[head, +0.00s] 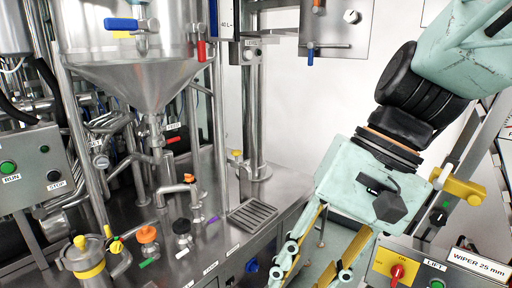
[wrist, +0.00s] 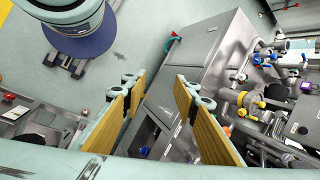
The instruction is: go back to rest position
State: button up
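My gripper (head: 308,277) is at the bottom of the head view, to the right of the steel machine, with its fingers pointing down. The fingertips reach the bottom edge of that view. In the wrist view my gripper (wrist: 157,92) shows two yellow-padded fingers spread apart, with nothing between them. It is open and empty. A steel cabinet and the floor show beyond the fingers, and I see no contact with either.
The steel machine (head: 185,238) with a funnel hopper (head: 135,75), pipes and coloured knobs fills the left. A control panel with a red knob (head: 397,271) and a "WIPER 25 mm" label (head: 478,264) is at lower right. Clear floor (wrist: 175,20) shows in the wrist view.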

jog(key=s+d+r+n+t+h, duration=0.1)
jog(key=s+d+t+h, duration=0.1)
jog(key=d, duration=0.5)
jog(key=s+d+r+n+t+h, duration=0.1)
jog(key=s+d+r+t+h, duration=0.1)
jog(key=d, duration=0.5)
jog(key=shift+s+d+r+n+t+h, duration=0.35)
jog(key=shift+s+t, duration=0.25)
jog(key=shift+s, duration=0.2)
dwell(0.7)
